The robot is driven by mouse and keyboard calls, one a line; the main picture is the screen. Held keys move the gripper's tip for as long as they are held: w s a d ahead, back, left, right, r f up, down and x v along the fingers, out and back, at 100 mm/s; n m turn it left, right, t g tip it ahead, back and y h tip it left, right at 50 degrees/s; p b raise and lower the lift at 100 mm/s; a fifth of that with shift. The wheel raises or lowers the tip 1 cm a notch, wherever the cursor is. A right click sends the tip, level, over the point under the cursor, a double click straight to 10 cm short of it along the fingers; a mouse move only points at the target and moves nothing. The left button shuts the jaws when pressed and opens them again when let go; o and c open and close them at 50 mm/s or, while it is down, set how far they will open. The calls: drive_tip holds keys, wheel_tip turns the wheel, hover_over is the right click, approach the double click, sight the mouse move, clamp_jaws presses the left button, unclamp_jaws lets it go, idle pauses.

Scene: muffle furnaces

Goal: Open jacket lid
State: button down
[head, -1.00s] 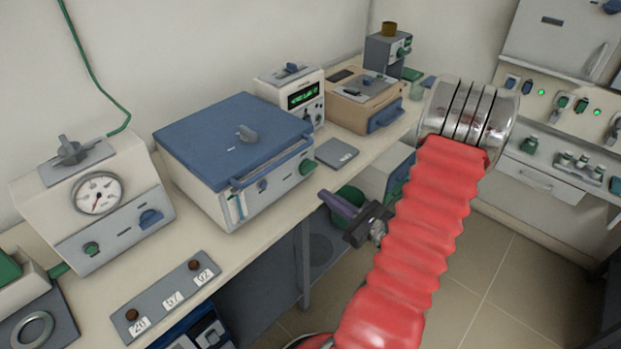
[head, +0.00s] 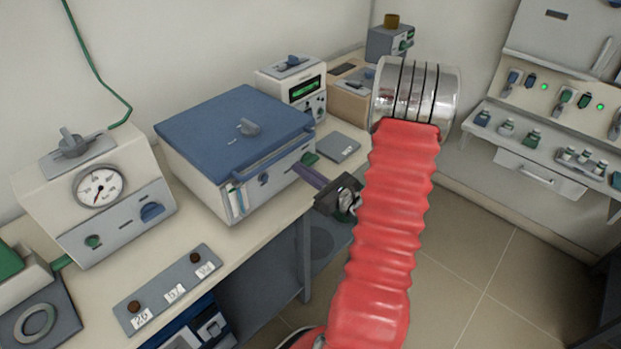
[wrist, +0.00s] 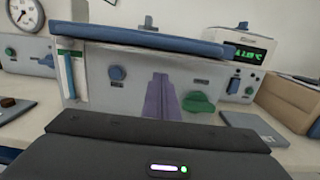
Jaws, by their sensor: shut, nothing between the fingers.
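The jacket lid (head: 232,134) is a flat blue lid with a grey knob on top, closed on a pale box-shaped unit (head: 225,196) on the bench. A blue handle bar (head: 272,158) runs along its front edge. In the wrist view the lid (wrist: 140,38) is seen edge-on above the unit's front panel (wrist: 125,92). My gripper (head: 300,168) has purple fingers, shut and empty, pointing at the right part of the front panel below the handle bar. The fingers also show in the wrist view (wrist: 160,90), beside a green knob (wrist: 199,102). Contact with the panel cannot be told.
A gauge unit (head: 90,200) stands left of the box. A digital display unit (head: 290,88) and a tan box (head: 351,98) stand behind right. A grey plate (head: 338,147) lies right of the box. A numbered strip (head: 168,290) lies in front. Open floor (head: 460,270) is at right.

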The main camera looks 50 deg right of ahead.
drive_tip(key=shift+w+r, duration=0.15)
drive_tip(key=shift+r, duration=0.7)
drive_tip(key=shift+w+r, duration=0.1)
drive_tip(key=shift+r, duration=0.7)
drive_tip(key=shift+d, duration=0.1)
